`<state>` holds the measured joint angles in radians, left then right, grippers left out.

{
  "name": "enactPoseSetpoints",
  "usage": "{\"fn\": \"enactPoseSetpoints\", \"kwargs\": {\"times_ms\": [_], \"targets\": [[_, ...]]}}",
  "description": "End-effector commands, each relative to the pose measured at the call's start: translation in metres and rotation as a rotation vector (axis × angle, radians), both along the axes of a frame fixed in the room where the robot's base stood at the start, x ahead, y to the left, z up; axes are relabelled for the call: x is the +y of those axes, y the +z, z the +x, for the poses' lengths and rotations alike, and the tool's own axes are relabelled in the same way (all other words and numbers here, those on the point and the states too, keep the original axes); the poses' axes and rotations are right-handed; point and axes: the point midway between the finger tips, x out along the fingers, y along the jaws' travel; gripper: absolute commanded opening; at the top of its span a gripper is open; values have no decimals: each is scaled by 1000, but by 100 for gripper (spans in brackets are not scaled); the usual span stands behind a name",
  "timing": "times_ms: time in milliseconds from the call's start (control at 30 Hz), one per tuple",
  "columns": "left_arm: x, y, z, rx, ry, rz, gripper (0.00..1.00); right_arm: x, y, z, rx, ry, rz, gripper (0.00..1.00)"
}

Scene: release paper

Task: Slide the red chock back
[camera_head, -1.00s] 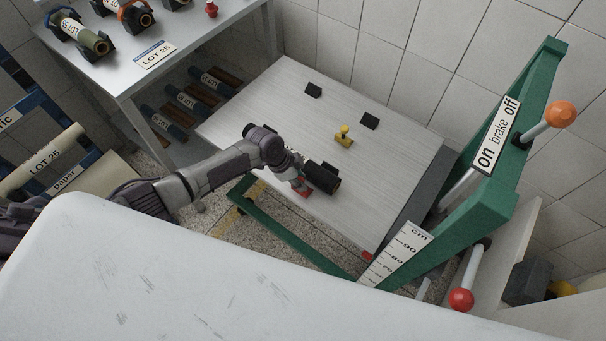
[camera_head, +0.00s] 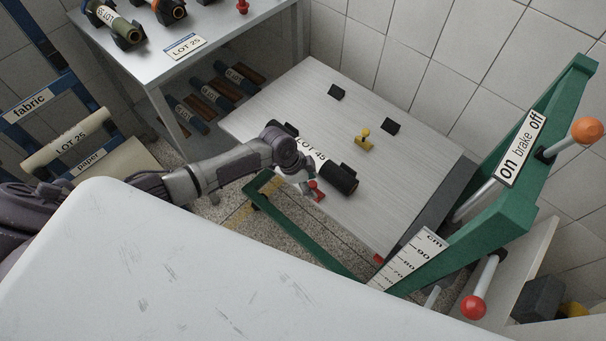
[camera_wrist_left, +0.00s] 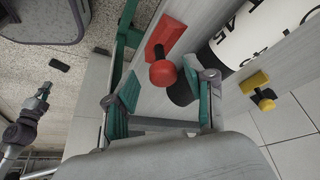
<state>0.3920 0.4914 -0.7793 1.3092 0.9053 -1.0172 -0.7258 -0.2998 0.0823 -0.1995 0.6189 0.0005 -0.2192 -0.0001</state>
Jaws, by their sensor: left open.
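The red chock (camera_head: 319,196) sits on the pale table by the near side of the dark-ended roll marked LOT 45 (camera_head: 343,180). In the left wrist view it is a red wedge (camera_wrist_left: 168,36) with a round red knob (camera_wrist_left: 162,73). My left gripper (camera_head: 308,188) is beside the chock, partly hidden by its own wrist. In the left wrist view, the left gripper's (camera_wrist_left: 166,92) teal fingers stand open and apart, with the knob showing between and beyond them. Contact cannot be told. My right gripper (camera_wrist_left: 42,92) shows small at the left of that view; its jaws are unclear.
A yellow chock (camera_head: 365,140) and two black blocks (camera_head: 336,92) (camera_head: 390,126) are on the table behind the roll. A green frame with a brake lever (camera_head: 585,131) and a cm scale (camera_head: 410,258) stands at right. A metal bench (camera_head: 215,50) with rolls stands at left.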

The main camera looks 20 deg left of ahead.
Motion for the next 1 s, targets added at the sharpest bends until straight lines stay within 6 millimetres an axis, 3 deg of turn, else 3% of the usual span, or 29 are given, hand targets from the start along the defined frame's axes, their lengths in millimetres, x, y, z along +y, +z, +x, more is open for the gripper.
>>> {"fn": "enactPoseSetpoints", "kwargs": {"times_ms": [300,500,1000], "targets": [[25,61,-11,-1,0,3,54,2,0,0,-1,0,2,0],[35,89,-17,1,1,2,54,2,0,0,-1,0,2,0],[38,98,-19,3,1,1,54,2,0,0,0,0,2,0]]}}
